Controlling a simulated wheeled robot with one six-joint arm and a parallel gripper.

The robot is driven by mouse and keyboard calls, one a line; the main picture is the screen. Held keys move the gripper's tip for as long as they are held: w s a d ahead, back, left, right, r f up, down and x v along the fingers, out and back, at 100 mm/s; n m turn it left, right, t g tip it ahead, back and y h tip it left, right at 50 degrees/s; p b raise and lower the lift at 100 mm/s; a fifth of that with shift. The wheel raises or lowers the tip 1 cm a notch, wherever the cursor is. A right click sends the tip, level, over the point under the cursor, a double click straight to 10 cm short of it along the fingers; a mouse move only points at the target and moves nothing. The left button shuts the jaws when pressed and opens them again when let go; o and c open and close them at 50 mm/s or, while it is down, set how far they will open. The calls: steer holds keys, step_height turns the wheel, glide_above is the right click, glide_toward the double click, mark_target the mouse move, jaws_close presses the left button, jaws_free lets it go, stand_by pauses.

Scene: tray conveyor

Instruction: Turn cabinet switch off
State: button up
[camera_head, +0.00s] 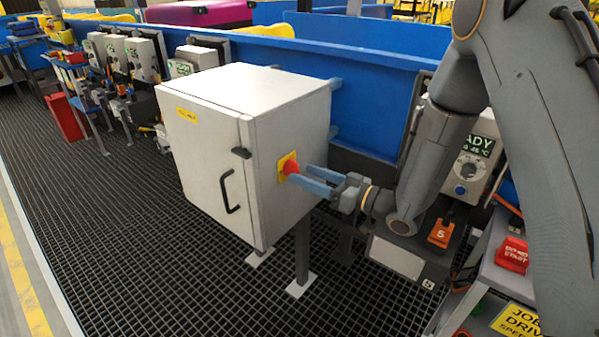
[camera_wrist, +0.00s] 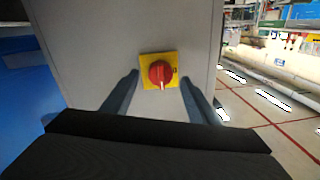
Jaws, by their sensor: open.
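The cabinet (camera_head: 225,200) is a light grey box on legs, with a black door handle and its door shut. Its switch (camera_head: 288,167) is a red rotary knob on a yellow plate on the cabinet's right side. In the wrist view the red knob (camera_wrist: 160,73) shows face-on, with a white mark pointing down. My gripper (camera_head: 312,180) is open in front of the switch. In the wrist view its two blue-grey fingers (camera_wrist: 162,92) stand left and right of the yellow plate. I cannot tell whether the fingertips touch anything.
A blue conveyor wall (camera_head: 380,50) runs behind the cabinet. A unit with a READY display (camera_head: 475,165) stands right of my gripper. An orange block marked 5 (camera_head: 441,233) is below it. The dark grated floor (camera_head: 130,240) is clear at the front left.

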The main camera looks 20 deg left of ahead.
mark_target(293, 170)
steer(key=shift+x, duration=1.5)
steer(key=shift+c, duration=0.4)
steer(key=c, duration=1)
steer(key=shift+n, duration=0.3)
steer(key=shift+s+r+n+t+h+b, duration=0.1)
steer(key=shift+n+t+h+b, duration=0.25)
steer(key=shift+n+b, duration=2.45)
steer(key=shift+r+n+t+h+b, duration=0.1)
steer(key=shift+n+t+h, duration=0.2)
steer(key=shift+n, duration=5.1)
